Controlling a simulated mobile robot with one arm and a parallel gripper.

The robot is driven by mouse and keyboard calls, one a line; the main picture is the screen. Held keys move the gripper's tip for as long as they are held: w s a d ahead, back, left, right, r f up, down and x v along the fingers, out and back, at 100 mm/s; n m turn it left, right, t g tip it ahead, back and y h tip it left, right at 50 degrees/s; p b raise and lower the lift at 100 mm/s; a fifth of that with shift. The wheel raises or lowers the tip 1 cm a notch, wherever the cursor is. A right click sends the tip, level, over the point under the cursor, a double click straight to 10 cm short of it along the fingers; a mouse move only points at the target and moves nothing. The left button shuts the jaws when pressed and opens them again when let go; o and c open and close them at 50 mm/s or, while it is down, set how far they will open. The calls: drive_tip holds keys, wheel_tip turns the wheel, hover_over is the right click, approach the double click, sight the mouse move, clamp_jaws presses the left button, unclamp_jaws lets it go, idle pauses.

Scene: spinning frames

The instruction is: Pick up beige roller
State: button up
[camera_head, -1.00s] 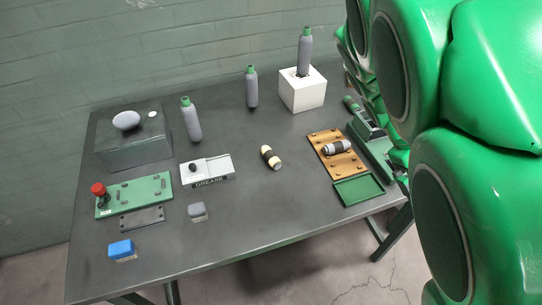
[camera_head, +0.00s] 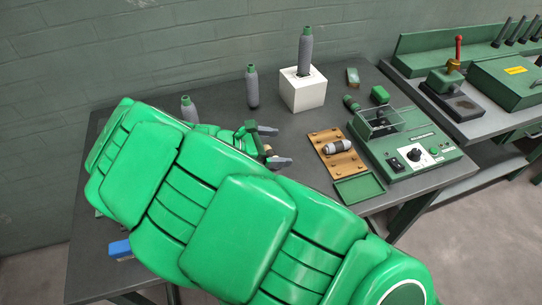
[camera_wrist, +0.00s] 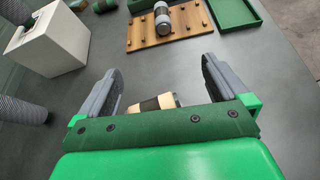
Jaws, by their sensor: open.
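The beige roller (camera_wrist: 166,100), with a dark band, lies on the table between the two grey fingers of my gripper (camera_wrist: 160,72) in the wrist view. Its near part is hidden by the gripper's green body. In the head view my gripper (camera_head: 273,146) hangs over the roller's spot with its fingers apart. A small beige bit of the roller (camera_head: 267,149) shows between them. My gripper is open, with a gap between the roller and each finger in the wrist view.
A wooden pegged board (camera_head: 328,163) holding a grey roller (camera_head: 337,147) and a green tray (camera_head: 358,190) lie to the right. A white block (camera_head: 303,93) with a grey bottle (camera_head: 305,55) stands behind. Another grey bottle (camera_head: 252,88) stands near the back. My arm hides the table's left.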

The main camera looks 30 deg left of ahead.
sight(271, 153)
drive_tip(key=s+a+f+n, duration=0.1)
drive_tip(key=a, duration=0.1)
drive_tip(key=s+a+f+n+t+y, duration=0.1)
drive_tip(key=a, duration=0.1)
drive_tip(key=s+a+f, duration=0.1)
drive_tip(key=a, duration=0.1)
drive_tip(key=shift+s+a+n, duration=0.1)
drive_tip(key=shift+s+n, duration=0.2)
drive_tip(key=shift+n, duration=0.1)
drive_tip(key=shift+x, duration=3.85)
drive_tip(key=shift+w+a, duration=0.1)
drive_tip(key=shift+c, duration=0.5)
drive_tip(key=c, duration=0.7)
drive_tip(key=shift+r, duration=0.1)
